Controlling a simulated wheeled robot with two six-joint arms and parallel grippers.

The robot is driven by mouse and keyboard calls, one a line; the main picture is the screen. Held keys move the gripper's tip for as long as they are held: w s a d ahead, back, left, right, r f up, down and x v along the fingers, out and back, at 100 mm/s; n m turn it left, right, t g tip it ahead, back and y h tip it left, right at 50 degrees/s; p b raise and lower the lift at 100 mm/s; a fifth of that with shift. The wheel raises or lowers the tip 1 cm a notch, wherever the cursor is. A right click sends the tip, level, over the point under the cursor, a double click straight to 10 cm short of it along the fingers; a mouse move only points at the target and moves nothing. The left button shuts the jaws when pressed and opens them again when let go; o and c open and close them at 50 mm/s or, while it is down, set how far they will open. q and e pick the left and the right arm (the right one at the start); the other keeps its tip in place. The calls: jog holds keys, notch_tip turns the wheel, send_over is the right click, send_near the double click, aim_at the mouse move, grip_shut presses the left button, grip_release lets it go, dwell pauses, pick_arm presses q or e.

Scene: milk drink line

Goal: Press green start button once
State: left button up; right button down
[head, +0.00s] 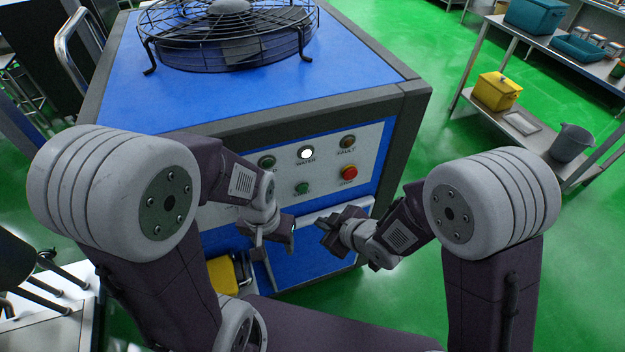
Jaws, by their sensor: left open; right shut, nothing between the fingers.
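The green start button (302,188) sits low on the white control panel (327,160) on the front of the blue machine. To its right is a red button (348,173). Above are a lit white lamp marked WATER (306,153), a dark green lamp (267,162) and an amber lamp marked FAULT (347,142). My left gripper (272,250) is open and empty, below and left of the green button. My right gripper (326,222) is shut and empty, below and right of the green button. Both appear apart from the panel.
The blue machine (180,100) carries a caged fan (228,35) on top. A yellow object (224,275) shows low on its front left. At right, a metal shelf (540,140) holds a yellow box (497,91) and a grey bucket (572,143). Green floor (420,50) lies between.

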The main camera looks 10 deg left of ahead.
aim_at(303, 189)
pick_arm(q)
jog(key=shift+s+r+p, duration=0.2)
jog(key=shift+r+p, duration=1.2)
jog(key=shift+r, duration=0.1)
pick_arm(e)
jog(key=w+a, duration=0.5)
jog(key=w, duration=0.1)
jog(key=shift+w+a, duration=0.15)
jog(key=shift+w, duration=0.05)
pick_arm(q)
jog(key=shift+d+r, duration=0.1)
jog(key=shift+r, duration=0.05)
pick_arm(e)
jog(key=shift+w+r, duration=0.1)
jog(key=shift+w, duration=0.05)
dwell(0.7)
jog(key=shift+w+a, duration=0.2)
pick_arm(q)
jog(key=shift+r+p, duration=0.3)
jog(key=shift+p, duration=0.2)
pick_arm(e)
jog(key=shift+w+a, duration=0.25)
jog(key=shift+w, duration=0.1)
dwell(0.6)
pick_arm(q)
jog(key=shift+f+b, duration=0.35)
jog(key=shift+b, duration=0.05)
pick_arm(e)
jog(key=shift+s+d, duration=0.45)
jog(key=shift+s, duration=0.25)
